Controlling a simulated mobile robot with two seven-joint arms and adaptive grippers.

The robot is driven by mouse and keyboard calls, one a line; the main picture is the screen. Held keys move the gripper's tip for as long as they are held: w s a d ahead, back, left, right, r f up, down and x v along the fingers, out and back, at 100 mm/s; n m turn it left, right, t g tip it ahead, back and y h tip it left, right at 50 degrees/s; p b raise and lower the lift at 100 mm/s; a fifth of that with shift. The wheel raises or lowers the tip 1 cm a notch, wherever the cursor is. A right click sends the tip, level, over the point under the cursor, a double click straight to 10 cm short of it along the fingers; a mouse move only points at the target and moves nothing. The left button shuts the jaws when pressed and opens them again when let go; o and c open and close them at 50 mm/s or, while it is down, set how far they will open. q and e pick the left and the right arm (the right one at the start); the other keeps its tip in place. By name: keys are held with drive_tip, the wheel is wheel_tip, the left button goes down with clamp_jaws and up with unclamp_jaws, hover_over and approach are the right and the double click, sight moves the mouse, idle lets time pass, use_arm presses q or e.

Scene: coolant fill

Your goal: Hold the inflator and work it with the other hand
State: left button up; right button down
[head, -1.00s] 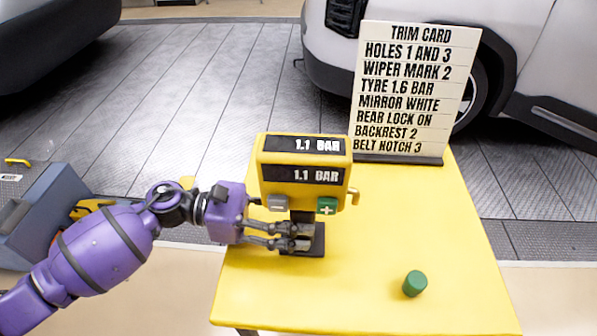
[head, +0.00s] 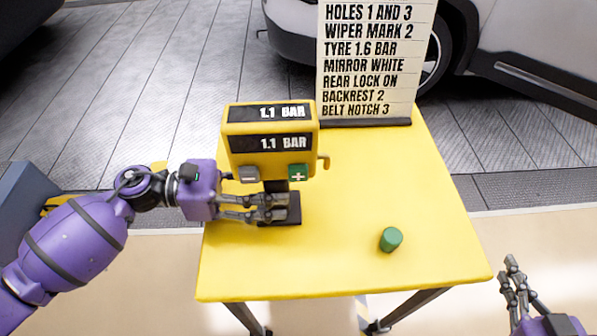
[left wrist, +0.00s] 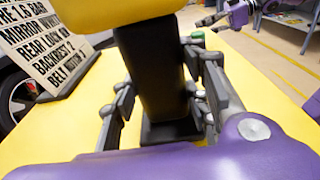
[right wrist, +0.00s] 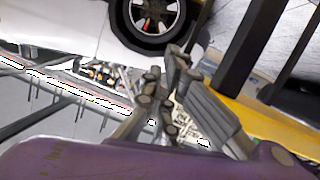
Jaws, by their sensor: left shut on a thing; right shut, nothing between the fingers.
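The yellow inflator (head: 270,157) stands upright on a dark post and base at the left of the yellow table. Both of its displays read 1.1 BAR. A grey minus button (head: 249,174) and a green plus button (head: 298,172) sit on its lower front. My left gripper (head: 275,208) is shut on the inflator's post; in the left wrist view the fingers flank the dark post (left wrist: 152,75). My right gripper (head: 509,280) is shut and empty, off the table's right front corner, well apart from the inflator. It also shows in the right wrist view (right wrist: 165,90).
The yellow table (head: 350,265) has a green cylinder (head: 391,239) near its front right. A trim card (head: 372,60) at the back reads TYRE 1.6 BAR. A hook sticks out at the inflator's right side. The table's right half is mostly clear. A white car stands behind.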

sight(298, 173)
wheel_tip(298, 173, up, 6)
drive_tip(key=w+n+t+y, duration=0.1)
drive_tip(key=w+t, duration=0.1)
drive_tip(key=w, duration=0.1)
drive_tip(key=a+r+n+y, duration=0.1)
drive_tip(key=a+n, duration=0.1)
drive_tip(key=a, duration=0.3)
drive_tip(key=w+a+r+n+t+y, duration=0.1)
drive_tip(key=a+n+y, duration=0.1)
drive_tip(key=a, duration=0.3)
drive_tip(key=a+r+n+t+y, duration=0.1)
drive_tip(key=a+n+y, duration=0.1)
drive_tip(key=a, duration=0.3)
drive_tip(key=shift+w+r, duration=0.15)
drive_tip(key=shift+r, duration=0.2)
drive_tip(key=s+a+r+n+y, duration=0.2)
drive_tip(key=a+n, duration=0.4)
drive_tip(key=a, duration=0.3)
drive_tip(key=s+a+r+n+t+y, duration=0.1)
drive_tip(key=s+a+r+n+y, duration=0.1)
drive_tip(key=a+n, duration=0.4)
drive_tip(key=s+a+r+n+y, duration=0.2)
drive_tip(key=a+n+y, duration=0.3)
drive_tip(key=a, duration=0.6)
drive_tip(key=shift+a+r+n+t+y, duration=0.35)
drive_tip(key=shift+r+n+t+y, duration=0.05)
drive_tip(key=shift+r+n, duration=0.5)
drive_tip(key=w, duration=0.8)
drive_tip(key=shift+w, duration=0.3)
drive_tip(key=shift+w, duration=0.1)
